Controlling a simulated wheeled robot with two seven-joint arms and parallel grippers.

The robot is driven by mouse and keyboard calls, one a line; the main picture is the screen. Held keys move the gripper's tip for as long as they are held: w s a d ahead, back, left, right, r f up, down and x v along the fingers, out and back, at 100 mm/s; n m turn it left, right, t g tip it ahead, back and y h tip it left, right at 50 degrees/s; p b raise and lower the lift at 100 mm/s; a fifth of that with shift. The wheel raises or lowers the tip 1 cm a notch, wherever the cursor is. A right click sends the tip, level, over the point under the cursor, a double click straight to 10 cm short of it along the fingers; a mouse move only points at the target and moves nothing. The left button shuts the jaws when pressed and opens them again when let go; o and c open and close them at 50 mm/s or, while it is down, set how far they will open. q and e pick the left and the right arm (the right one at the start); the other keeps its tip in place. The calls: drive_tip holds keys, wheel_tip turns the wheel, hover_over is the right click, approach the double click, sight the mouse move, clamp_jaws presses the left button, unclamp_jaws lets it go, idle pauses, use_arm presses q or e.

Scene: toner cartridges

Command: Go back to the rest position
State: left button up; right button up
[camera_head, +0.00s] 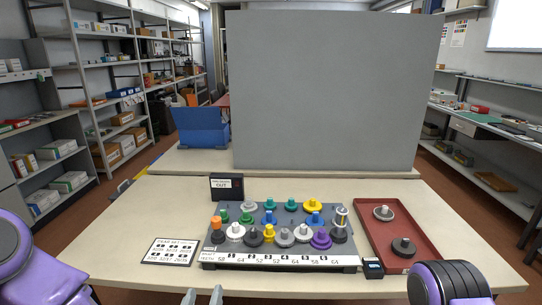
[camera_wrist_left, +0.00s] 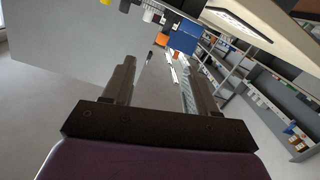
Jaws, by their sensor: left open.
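My left gripper (camera_head: 202,295) shows only as two grey fingertips at the bottom edge of the head view, in front of the table's near edge. In the left wrist view its two dark fingers (camera_wrist_left: 158,78) stand apart with nothing between them, so it is open and empty. A purple and black part of my right arm (camera_head: 450,283) is at the bottom right of the head view. My right gripper is not in view. My left arm (camera_head: 35,265) is at the lower left.
A grey rack (camera_head: 208,242) with several coloured, knobbed pieces stands mid-table (camera_head: 120,250). A red tray (camera_head: 420,232) holds two grey pieces. A printed card (camera_head: 171,252) and a black sign (camera_head: 227,187) are nearby. A grey panel (camera_head: 325,90) stands behind. The table's left side is clear.

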use_arm(q)
drive_tip(key=s+a+f+n+g, duration=0.2)
drive_tip(key=s+f+g, duration=0.2)
drive_tip(key=f, duration=0.4)
drive_tip(key=s+a+f+n+g, duration=0.1)
drive_tip(key=s+a+f+g, duration=0.2)
drive_tip(key=s+f, duration=0.35)
drive_tip(key=s+a+f+g+y, duration=0.1)
drive_tip(key=s+a+f+g, duration=0.2)
drive_tip(key=s+a+f, duration=0.2)
drive_tip(key=s+a+f+n+g+y, duration=0.1)
drive_tip(key=s+a+f, duration=0.4)
drive_tip(key=s, duration=0.6)
wheel_tip(320, 180, down, 3)
drive_tip(key=g+y, duration=0.1)
drive_tip(key=g, duration=0.1)
drive_tip(key=shift+r+g, duration=0.15)
drive_tip(key=shift+g, duration=0.25)
drive_tip(key=shift+a, duration=0.1)
